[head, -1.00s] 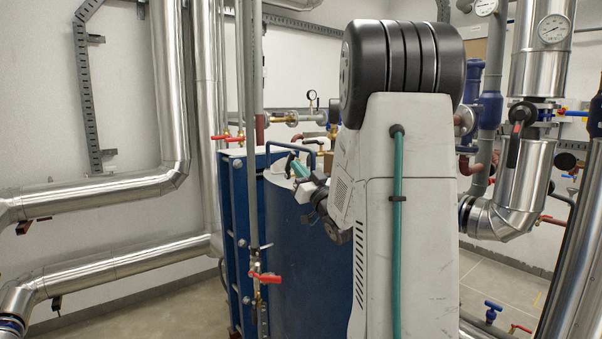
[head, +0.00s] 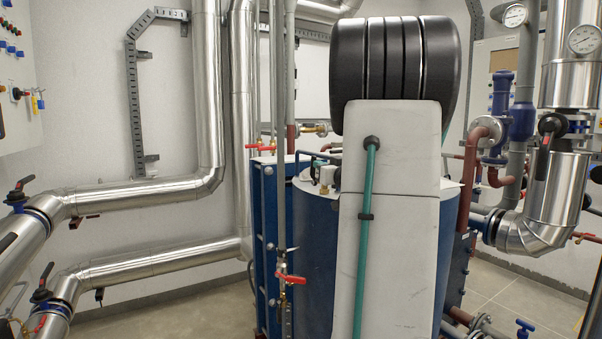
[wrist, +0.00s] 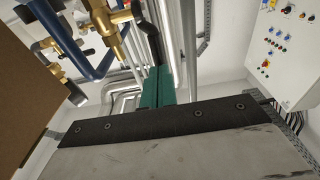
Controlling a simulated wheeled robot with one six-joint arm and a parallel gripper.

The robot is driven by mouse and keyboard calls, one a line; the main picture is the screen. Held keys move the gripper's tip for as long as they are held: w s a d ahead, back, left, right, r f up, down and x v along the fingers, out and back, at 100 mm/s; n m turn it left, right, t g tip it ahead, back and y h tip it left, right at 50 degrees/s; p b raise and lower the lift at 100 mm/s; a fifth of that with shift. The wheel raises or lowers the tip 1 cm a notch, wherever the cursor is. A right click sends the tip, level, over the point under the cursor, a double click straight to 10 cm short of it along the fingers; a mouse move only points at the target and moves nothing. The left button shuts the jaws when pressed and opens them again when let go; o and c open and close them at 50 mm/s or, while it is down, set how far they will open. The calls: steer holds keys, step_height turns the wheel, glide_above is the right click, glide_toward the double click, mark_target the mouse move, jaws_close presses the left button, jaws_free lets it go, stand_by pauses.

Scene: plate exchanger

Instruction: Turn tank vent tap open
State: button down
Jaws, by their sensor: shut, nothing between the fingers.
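A red-handled tap (head: 290,279) sits low on a thin vertical pipe in front of the blue tank (head: 316,240) in the head view. Its lever points out to the right. I cannot tell whether this is the tank vent tap. In the wrist view my gripper (wrist: 152,65) shows its teal fingers shut together with nothing between them. In the head view my arm hides most of the gripper and part of the tank top. No contact between the gripper and a tap can be seen.
Brass fittings (wrist: 110,30) and a dark blue pipe (wrist: 70,42) are close by in the wrist view. Another red lever (head: 262,147) is behind the tank's left side. Silver pipes (head: 150,190) run along the left wall. Floor (head: 190,308) is clear at lower left.

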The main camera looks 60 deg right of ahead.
steer(key=shift+w+d, duration=0.2)
steer(key=shift+w, duration=0.1)
steer(key=shift+w+r, duration=0.1)
steer(key=shift+r, duration=0.1)
stand_by(0.3)
steer(key=r+v, duration=0.1)
steer(key=v, duration=1.3)
steer(key=shift+r, duration=0.2)
